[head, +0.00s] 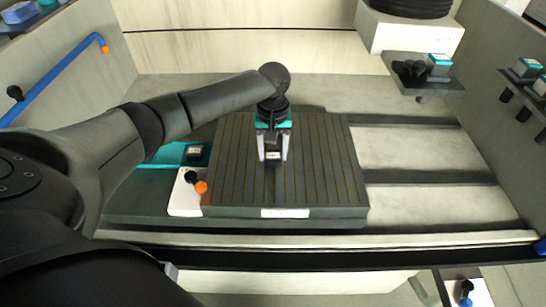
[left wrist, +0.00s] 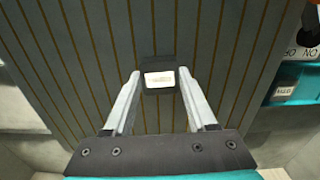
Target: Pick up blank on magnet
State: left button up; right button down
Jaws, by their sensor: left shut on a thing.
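The magnet (head: 325,165) is a dark plate with thin brass stripes, in the middle of the head view. Its striped face also fills much of the left wrist view (left wrist: 90,50). The blank (head: 273,154) is a small dark block with a white label, over the middle of the magnet. In the left wrist view the blank (left wrist: 158,78) sits between the fingertips. My left gripper (head: 273,159) points down and is shut on it. I cannot tell whether the blank still touches the plate. My right gripper is out of view.
A white switch block (head: 183,200) with an orange-tipped lever stands at the magnet's left front corner. A dark shelf (head: 425,82) with a teal-topped block is at the upper right. A blue pipe (head: 55,75) runs along the left wall.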

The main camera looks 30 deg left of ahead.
pick_arm(q)
grip_shut()
jog(key=shift+r, duration=0.1)
